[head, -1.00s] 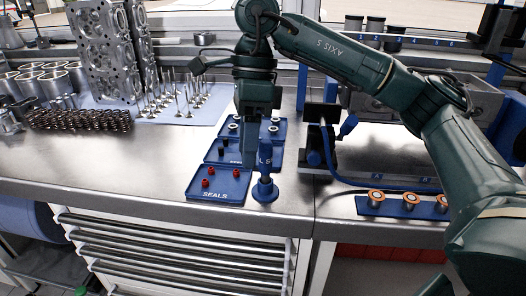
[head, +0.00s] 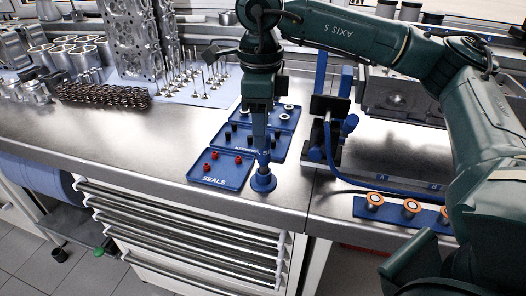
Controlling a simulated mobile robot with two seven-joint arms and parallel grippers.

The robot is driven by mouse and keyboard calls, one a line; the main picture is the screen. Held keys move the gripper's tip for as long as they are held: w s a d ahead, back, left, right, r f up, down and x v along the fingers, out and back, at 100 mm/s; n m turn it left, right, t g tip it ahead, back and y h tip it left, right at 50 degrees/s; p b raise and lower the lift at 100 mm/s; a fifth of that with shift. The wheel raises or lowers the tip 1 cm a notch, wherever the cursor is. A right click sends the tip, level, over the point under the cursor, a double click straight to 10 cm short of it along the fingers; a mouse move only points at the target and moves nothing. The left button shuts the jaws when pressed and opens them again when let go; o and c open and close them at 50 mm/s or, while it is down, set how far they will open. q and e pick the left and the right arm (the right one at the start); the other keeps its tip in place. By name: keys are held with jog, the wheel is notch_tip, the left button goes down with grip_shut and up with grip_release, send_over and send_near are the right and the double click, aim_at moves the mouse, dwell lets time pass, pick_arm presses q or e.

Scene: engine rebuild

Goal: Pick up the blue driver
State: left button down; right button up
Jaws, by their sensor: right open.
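The blue driver (head: 263,181) stands upright at the front of the bench, just right of the seals tray. Its round blue base and short shaft show; its upper end is partly hidden at the gripper. My right gripper (head: 260,145) points straight down over the driver, its fingertips overlapping the driver's top in the picture. It is open. I cannot tell whether the fingers are around the driver's top or only in front of it. My left gripper is not in view.
The blue seals tray (head: 221,176) with red seals lies close left of the driver, with more blue trays behind. A blue fixture (head: 327,140) stands to the right. A blue rack (head: 390,213) holds orange-topped parts. Valves and springs (head: 103,95) lie back left. Bare bench is at left.

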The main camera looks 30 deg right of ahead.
aim_at(264, 152)
jog(key=f, duration=0.7)
jog(key=shift+d+f, duration=0.1)
jog(key=shift+d, duration=0.25)
jog(key=shift+c, duration=0.2)
grip_shut()
